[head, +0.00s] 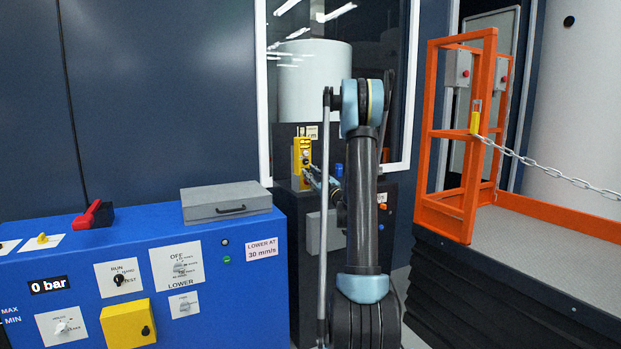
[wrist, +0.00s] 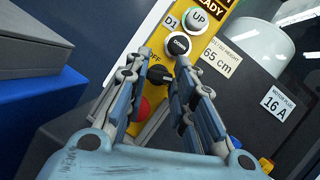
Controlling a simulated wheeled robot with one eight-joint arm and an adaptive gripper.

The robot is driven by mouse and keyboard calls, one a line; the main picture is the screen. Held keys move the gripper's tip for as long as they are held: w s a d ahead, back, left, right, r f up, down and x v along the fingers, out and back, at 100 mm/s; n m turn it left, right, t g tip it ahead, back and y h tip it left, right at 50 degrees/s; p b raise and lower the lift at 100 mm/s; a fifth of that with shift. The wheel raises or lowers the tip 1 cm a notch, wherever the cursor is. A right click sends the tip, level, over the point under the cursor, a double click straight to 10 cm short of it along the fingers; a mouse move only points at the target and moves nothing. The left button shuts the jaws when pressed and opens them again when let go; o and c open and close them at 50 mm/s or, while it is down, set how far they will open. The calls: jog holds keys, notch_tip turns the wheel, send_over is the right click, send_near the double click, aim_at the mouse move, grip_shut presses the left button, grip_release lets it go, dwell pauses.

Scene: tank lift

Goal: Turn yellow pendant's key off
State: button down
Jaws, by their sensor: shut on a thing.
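The yellow pendant (head: 303,148) hangs in front of the window at the middle of the head view. In the wrist view, the yellow pendant (wrist: 149,36) is tilted and shows an UP button, a DOWN button and a red button (wrist: 143,109). Its black key (wrist: 158,77) sits below the DOWN button, near a partly covered OFF label. My gripper (wrist: 165,62) reaches over the pendant's face with its fingers on both sides of the key, shut on it. In the head view, my gripper (head: 310,174) is small and partly hidden by my arm.
A blue control panel (head: 238,294) with a grey box (head: 226,202) on top stands at the left. An orange gate frame (head: 430,130) with a chain (head: 560,174) stands at the right above a platform. A dark cabinet carrying a "16 A" label (wrist: 276,104) is beside the pendant.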

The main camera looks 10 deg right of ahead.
jog(key=c, duration=1.3)
grip_release()
jog(key=shift+c, duration=0.2)
jog(key=v, duration=1.2)
